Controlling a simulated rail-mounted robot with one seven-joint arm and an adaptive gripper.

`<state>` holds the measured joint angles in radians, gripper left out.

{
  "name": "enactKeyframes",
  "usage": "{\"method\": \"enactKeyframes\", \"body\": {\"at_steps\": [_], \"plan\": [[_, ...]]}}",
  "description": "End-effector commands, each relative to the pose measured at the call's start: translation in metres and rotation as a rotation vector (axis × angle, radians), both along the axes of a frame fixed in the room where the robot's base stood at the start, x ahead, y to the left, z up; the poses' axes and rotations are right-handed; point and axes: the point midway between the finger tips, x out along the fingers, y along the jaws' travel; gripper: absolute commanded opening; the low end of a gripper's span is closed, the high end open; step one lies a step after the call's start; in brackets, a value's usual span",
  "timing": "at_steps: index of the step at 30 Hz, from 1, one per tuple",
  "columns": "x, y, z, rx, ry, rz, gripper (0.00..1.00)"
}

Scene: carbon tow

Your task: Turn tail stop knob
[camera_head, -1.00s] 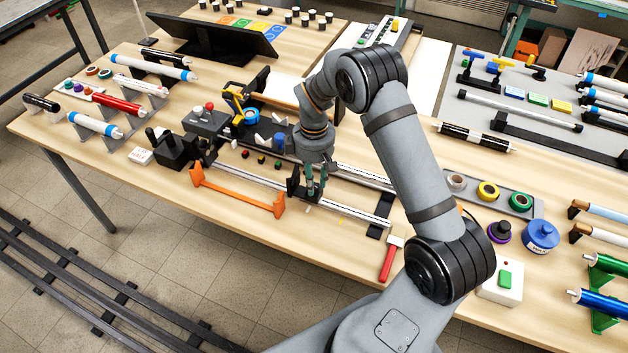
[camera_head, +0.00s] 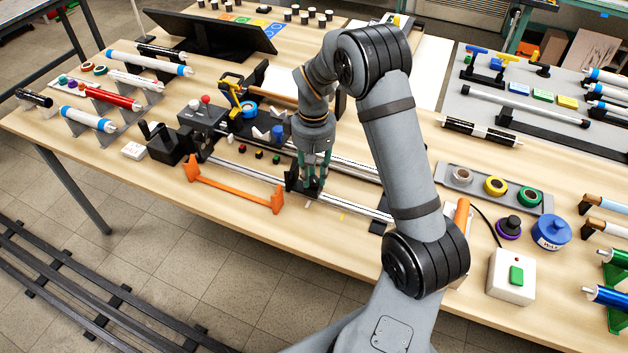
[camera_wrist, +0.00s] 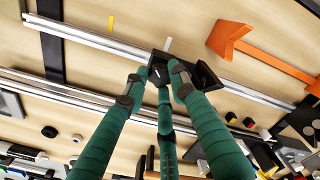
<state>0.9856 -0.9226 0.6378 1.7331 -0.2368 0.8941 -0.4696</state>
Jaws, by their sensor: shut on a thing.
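The tail stop is a small black block (camera_head: 292,178) on a silver rail (camera_head: 350,204) near the table's front edge. In the wrist view the black block (camera_wrist: 206,76) shows beside and behind the fingertips, on the rail (camera_wrist: 90,38). My gripper (camera_head: 315,181) has green fingers and points down at the tail stop. In the wrist view my gripper (camera_wrist: 157,80) has its dark fingertips at the stop, closed around its small knob. The knob itself is mostly hidden by the fingertips, so its turn angle cannot be told.
An orange bracket (camera_head: 235,197) lies in front of the rail. A black lever unit (camera_head: 165,145) and a grey box with a red knob (camera_head: 203,114) stand left. A white box with a green button (camera_head: 511,276) stands right. Bare tabletop lies right of the bracket.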

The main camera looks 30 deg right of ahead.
Motion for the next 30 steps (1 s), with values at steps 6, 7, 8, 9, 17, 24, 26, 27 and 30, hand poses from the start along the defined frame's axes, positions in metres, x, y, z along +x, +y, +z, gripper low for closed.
{"method": "enactKeyframes", "body": {"at_steps": [6,7,8,9,17,24,26,27,30], "plan": [[-0.0015,0.0041,-0.005,0.004,0.006,-0.205,0.0],[-0.0017,0.0043,-0.0052,0.004,0.006,-0.233,0.0],[-0.0018,0.0042,-0.0052,0.004,0.006,-0.262,0.0],[-0.0018,0.0049,-0.005,0.004,0.007,-0.299,0.0],[-0.0023,0.0068,-0.0044,0.006,0.011,-0.526,0.0],[-0.0023,0.0077,-0.0037,0.006,0.013,-0.678,0.0],[-0.0025,0.0079,-0.0036,0.006,0.013,-0.706,0.0],[-0.0024,0.0081,-0.0034,0.006,0.013,-0.721,0.0],[-0.0025,0.0087,-0.0029,0.005,0.014,-0.752,0.0]]}}
